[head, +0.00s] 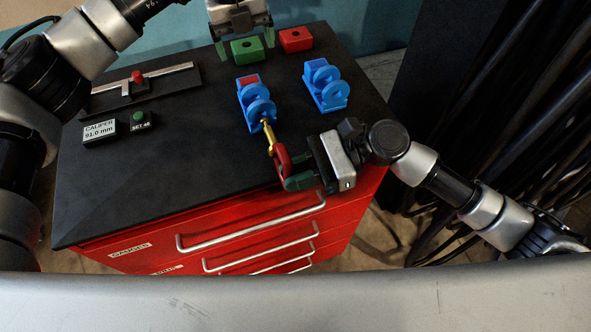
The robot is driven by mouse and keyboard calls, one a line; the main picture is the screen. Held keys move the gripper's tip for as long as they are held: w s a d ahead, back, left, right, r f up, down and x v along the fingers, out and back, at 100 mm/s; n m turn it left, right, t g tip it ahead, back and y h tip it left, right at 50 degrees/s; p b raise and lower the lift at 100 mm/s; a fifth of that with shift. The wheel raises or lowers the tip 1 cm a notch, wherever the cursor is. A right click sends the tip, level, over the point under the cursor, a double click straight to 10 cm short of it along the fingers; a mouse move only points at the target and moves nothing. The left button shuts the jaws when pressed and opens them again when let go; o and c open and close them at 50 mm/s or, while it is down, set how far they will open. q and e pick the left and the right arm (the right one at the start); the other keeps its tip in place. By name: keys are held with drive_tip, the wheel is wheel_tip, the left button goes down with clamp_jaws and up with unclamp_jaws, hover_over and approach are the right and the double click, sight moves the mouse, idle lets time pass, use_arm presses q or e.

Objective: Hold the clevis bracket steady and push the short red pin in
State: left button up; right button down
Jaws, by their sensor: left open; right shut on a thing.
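Two blue clevis brackets stand on the black cabinet top: the left bracket (255,105) has a red patch on its rear part, and the right bracket (325,85) shows none. My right gripper (291,172) is shut on the red head of a pin (272,143) near the cabinet's front edge. The pin's gold shaft points up and left to the front of the left bracket. Its tip meets or overlaps the bracket; I cannot tell whether it is inside. My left gripper (243,44) is open at the back, above or around the green block, apart from both brackets.
A green block (246,51) and a red block (296,40), both with holes, sit at the back. A caliper (140,80) with a red knob, a display (99,131) reading 91.0 mm and a green-button box (139,119) lie at left. The front-left top is clear.

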use_arm(q)
drive_tip(key=shift+s+a+f+y, duration=0.15)
drive_tip(key=shift+f+y, duration=0.2)
drive_tip(key=shift+y, duration=0.15)
wheel_tip(320, 180, down, 11)
drive_tip(key=shift+r, duration=0.1)
drive_tip(key=shift+c, duration=0.4)
drive_tip(key=c, duration=1.2)
clamp_jaws()
idle(0.7)
